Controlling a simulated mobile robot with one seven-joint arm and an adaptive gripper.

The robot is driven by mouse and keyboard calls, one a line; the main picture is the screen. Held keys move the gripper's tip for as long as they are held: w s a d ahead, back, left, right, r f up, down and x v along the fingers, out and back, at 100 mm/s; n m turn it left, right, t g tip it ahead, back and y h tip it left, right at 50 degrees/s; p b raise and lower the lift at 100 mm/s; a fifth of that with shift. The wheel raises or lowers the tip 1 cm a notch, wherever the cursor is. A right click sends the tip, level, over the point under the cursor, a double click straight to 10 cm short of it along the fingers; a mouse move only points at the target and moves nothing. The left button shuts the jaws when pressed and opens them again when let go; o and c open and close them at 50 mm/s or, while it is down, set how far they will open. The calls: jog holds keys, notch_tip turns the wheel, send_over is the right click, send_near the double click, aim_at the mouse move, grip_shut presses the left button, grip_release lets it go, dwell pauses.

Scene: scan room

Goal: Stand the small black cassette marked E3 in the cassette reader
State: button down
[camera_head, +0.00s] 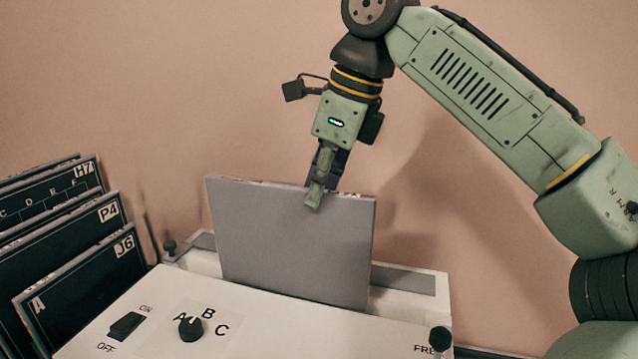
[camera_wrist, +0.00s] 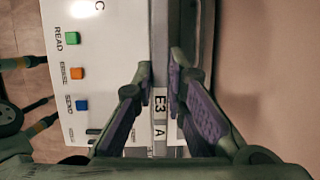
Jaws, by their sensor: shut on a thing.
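The cassette marked E3 shows in the head view as an upright, slightly tilted-looking plate (camera_head: 285,245) with a plain grey face. In the wrist view its top edge (camera_wrist: 160,128) carries the labels E3 and A. My gripper (camera_head: 315,193) is shut on the cassette's top edge, right of its middle; the fingers (camera_wrist: 158,75) lie on both sides of it in the wrist view. The white cassette reader (camera_head: 265,325) is below. The cassette's lower edge meets the reader's top at the slot area; how deep it sits is hidden.
Several dark cassettes marked H7, P4 and J6 (camera_head: 80,275) stand leaning at the left. The reader carries an ON/OFF switch (camera_head: 126,325), an A-B-C knob (camera_head: 190,327), and green (camera_wrist: 72,38), orange (camera_wrist: 77,73) and blue (camera_wrist: 82,104) buttons. A wall is close behind.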

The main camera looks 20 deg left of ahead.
notch_tip(320, 180, down, 9)
jog(key=b, duration=0.5)
jog(key=shift+b, duration=0.3)
dwell(1.5)
jog(key=c, duration=1.5)
grip_release()
jog(key=shift+c, duration=0.2)
jog(key=v, duration=1.2)
